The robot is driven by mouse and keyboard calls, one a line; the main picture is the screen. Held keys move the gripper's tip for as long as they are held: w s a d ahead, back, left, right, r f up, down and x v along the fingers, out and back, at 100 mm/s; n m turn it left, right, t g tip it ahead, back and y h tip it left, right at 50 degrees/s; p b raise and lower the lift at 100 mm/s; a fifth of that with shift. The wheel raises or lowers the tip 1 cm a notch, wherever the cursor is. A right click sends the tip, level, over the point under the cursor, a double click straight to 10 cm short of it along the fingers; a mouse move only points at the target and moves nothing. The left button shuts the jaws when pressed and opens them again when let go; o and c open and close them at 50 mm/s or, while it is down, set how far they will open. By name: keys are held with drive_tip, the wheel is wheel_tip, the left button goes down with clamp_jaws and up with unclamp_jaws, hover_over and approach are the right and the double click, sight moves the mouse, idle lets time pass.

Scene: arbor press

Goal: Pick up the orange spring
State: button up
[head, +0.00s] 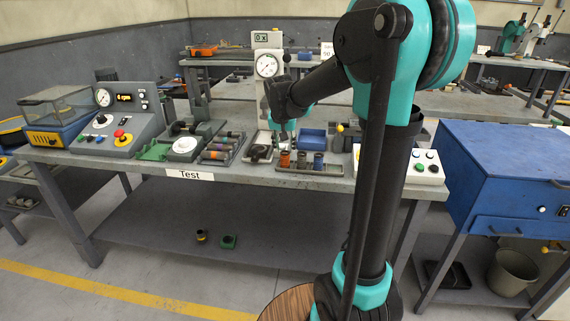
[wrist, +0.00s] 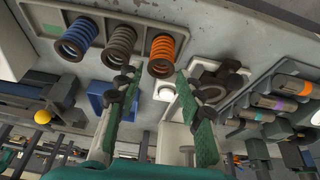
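The orange spring (head: 285,160) stands at the left end of a row in a grey tray (head: 330,172) on the workbench. In the wrist view the orange spring (wrist: 164,55) shows at upper middle, beyond the fingertips. Next to it are a dark grey-brown spring (wrist: 120,44) and a blue spring (wrist: 80,40). My gripper (wrist: 153,88) is open, with green-padded fingers spread wide and nothing between them. In the head view my gripper (head: 283,131) hangs above and behind the tray, partly hidden by my arm. It appears apart from the orange spring.
A press with a round dial (head: 267,65) stands just behind my gripper. A blue bin (head: 312,138) is behind the springs. A tray of cylinders (head: 222,148) lies to the left, and a white button box (head: 425,166) to the right. A blue cabinet (head: 505,165) stands far right.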

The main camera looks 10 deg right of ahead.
sight(285, 152)
drive_tip(key=shift+x, duration=2.65)
drive_tip(key=shift+a, duration=0.1)
drive_tip(key=shift+c, duration=0.4)
drive_tip(key=c, duration=0.7)
